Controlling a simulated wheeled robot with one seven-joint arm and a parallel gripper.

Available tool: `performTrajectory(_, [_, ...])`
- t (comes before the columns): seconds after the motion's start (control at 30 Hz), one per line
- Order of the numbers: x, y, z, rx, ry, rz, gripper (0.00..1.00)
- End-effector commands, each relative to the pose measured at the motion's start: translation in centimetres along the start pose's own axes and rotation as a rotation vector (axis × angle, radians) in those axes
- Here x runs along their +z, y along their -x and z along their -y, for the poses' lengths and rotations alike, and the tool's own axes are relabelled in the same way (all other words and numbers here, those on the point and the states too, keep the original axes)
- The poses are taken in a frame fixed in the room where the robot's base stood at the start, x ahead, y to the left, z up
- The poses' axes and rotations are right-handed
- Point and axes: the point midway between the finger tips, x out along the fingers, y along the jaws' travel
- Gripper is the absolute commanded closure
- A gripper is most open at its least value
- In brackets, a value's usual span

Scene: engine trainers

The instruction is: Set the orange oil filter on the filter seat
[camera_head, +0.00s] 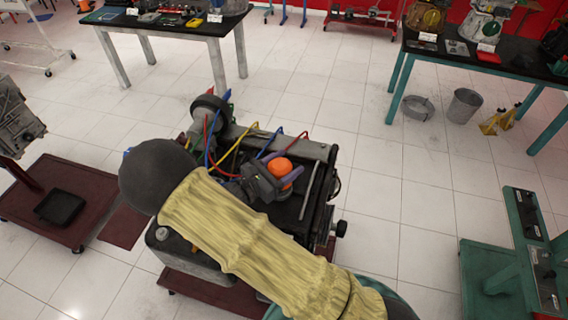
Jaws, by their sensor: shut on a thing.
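The orange oil filter (281,168) is a rounded orange body above the engine trainer (307,209). My gripper (284,181) is shut on the filter, with its purplish fingers on either side of it. The lower part of the filter is hidden by the fingers and the grey gripper body. I cannot tell whether the filter touches the engine below. The filter seat cannot be made out, and my arm in its tan sleeve covers the front of the engine.
Coloured cables (238,152) arch over the engine's back left, close to my gripper. A thin metal rod (310,190) stands just right of it. A dark red cart (62,200) is at the left and a green stand (497,262) at the right.

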Motion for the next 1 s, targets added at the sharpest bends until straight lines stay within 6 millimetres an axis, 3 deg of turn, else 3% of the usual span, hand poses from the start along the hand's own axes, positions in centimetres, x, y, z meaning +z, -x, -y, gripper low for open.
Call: performTrajectory(1.0, [-1.2,0.2,0.0,0.001,0.0,0.001,0.7])
